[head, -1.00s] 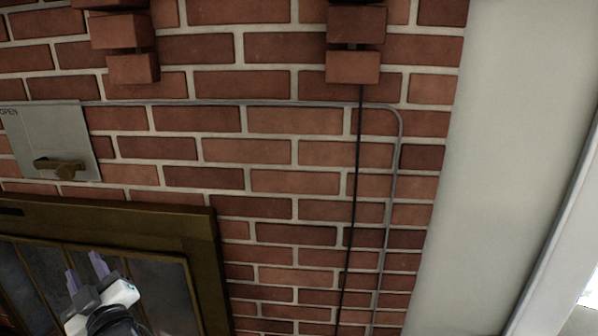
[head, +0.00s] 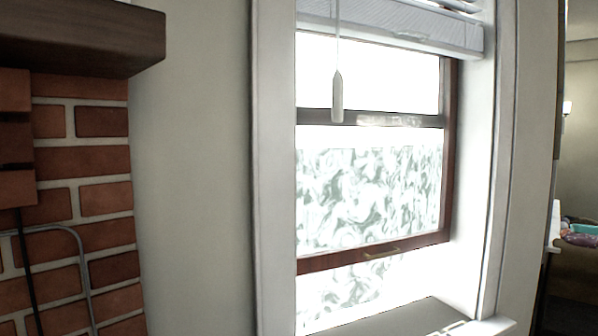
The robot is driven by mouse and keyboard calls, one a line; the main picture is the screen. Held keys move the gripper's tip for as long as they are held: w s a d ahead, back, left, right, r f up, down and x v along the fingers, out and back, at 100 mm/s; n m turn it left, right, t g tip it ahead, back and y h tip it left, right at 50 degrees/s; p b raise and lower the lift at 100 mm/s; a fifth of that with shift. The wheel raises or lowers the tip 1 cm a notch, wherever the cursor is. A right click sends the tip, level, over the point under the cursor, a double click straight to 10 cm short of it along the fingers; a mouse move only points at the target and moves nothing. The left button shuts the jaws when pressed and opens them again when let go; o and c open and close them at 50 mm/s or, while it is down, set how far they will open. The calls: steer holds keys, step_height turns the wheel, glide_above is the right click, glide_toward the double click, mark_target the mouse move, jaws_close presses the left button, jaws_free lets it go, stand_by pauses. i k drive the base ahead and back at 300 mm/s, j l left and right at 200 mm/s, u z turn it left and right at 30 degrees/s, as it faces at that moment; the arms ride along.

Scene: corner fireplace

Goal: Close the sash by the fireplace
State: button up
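The window sash (head: 369,258) is in the middle-right of the head view, right of the brick fireplace. It has a reddish-brown wooden frame with a small brass-coloured handle (head: 381,252) on its bottom rail. The bottom rail stands above the sill (head: 405,318), with a bright gap between them, so the sash is raised. A dark horizontal rail (head: 380,119) crosses the window higher up. My gripper is not in the head view now.
The brick fireplace wall (head: 107,197) and its dark mantel (head: 85,38) stand at the left. A white blind (head: 400,24) with a hanging pull (head: 337,97) covers the window's top. Another room with a wall lamp (head: 567,108) shows at the far right.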

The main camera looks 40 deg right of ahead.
mark_target(320, 262)
steer(key=z, duration=1.65)
steer(key=i+l, duration=0.2)
steer(key=l, duration=0.2)
steer(key=i+l, duration=0.2)
steer(key=l, duration=0.15)
steer(key=i+l, duration=0.2)
steer(key=l, duration=0.2)
steer(key=i+l+u, duration=0.15)
steer(key=i+l, duration=0.85)
steer(key=l, duration=0.15)
